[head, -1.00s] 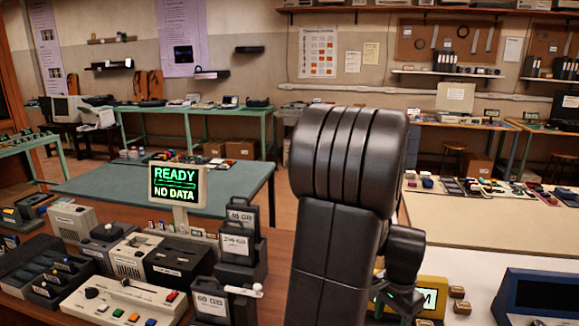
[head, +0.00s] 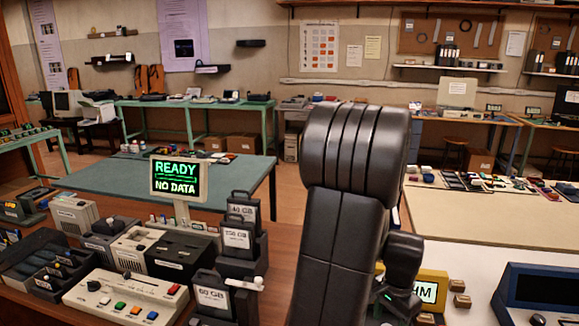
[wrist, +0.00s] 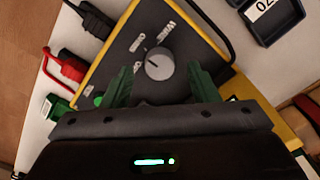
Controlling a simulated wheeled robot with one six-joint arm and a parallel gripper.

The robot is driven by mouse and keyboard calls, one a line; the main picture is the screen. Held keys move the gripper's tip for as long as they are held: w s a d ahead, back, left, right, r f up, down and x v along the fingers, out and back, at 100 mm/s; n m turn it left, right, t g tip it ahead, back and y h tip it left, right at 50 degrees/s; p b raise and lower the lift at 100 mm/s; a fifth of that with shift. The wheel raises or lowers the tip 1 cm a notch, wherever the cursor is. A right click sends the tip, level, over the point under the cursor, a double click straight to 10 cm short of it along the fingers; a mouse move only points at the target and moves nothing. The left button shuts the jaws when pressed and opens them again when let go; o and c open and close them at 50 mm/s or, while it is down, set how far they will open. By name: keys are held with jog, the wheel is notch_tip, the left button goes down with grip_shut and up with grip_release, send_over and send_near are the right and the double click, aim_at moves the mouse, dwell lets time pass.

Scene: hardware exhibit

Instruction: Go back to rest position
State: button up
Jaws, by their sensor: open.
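My gripper (wrist: 160,88) shows in the wrist view with its two green fingers spread apart and nothing between them. Beyond the fingers is a yellow-edged dark meter box (wrist: 158,42) with a round grey knob (wrist: 159,65). I cannot tell whether the fingers touch it. Part of the yellow meter (head: 432,287), with "HM" readable, shows just right of my arm.
A screen (head: 175,181) reads "READY NO DATA" above a bench with a button panel (head: 126,298) and labelled cartridges (head: 238,237). A pale table (head: 490,228) lies right. In the wrist view, red (wrist: 70,68) and black plugs sit left of the meter, and a dark tray (wrist: 268,18) lies upper right.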

notch_tip(320, 180, up, 12)
notch_tip(320, 180, down, 13)
jog(key=shift+f, duration=0.4)
jog(key=n, duration=0.5)
jog(key=shift+r+p, duration=0.1)
jog(key=shift+p, duration=0.3)
jog(key=n, duration=0.4)
jog(key=shift+p, duration=0.4)
notch_tip(320, 180, up, 12)
jog(key=shift+s, duration=0.1)
